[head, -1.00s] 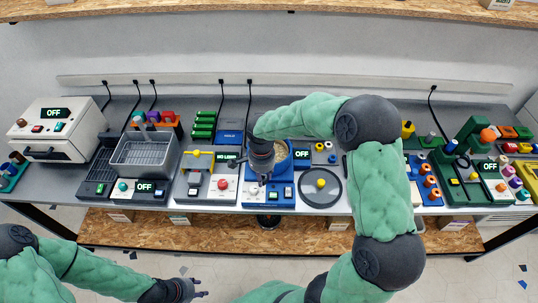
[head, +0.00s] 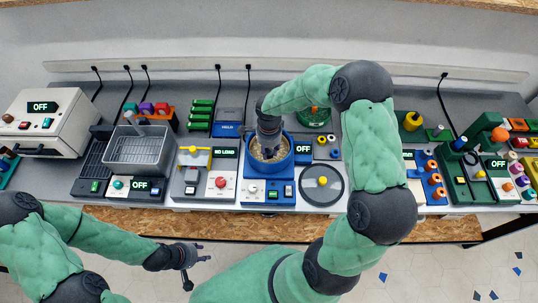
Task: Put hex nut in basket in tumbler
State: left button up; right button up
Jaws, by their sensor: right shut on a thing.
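The tumbler is a blue round bowl (head: 287,163) filled with pale grains, on a blue base in the middle of the bench. My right gripper (head: 268,155) points down into the bowl, its tips at the grains. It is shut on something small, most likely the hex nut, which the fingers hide. The grey basket (head: 140,150) sits to the left on a unit whose display reads OFF. I cannot make out a nut in it. My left gripper (head: 197,266) is open and empty, low in front of the bench.
A round dark disc with a yellow knob (head: 322,183) lies right of the tumbler. A white oven-like box (head: 42,122) stands at far left. A press-like unit with a yellow bar (head: 195,158) stands between basket and tumbler. Green and orange equipment crowds the right end.

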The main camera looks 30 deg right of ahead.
aim_at(269, 151)
jog(key=shift+f, duration=1.9)
jog(key=shift+f+b, duration=0.15)
jog(key=shift+b, duration=0.15)
jog(key=o, duration=0.6)
jog(key=shift+o, duration=0.2)
jog(key=shift+r+p, duration=0.3)
jog(key=shift+r, duration=0.15)
notch_tip(269, 151, up, 11)
jog(key=shift+r, duration=0.2)
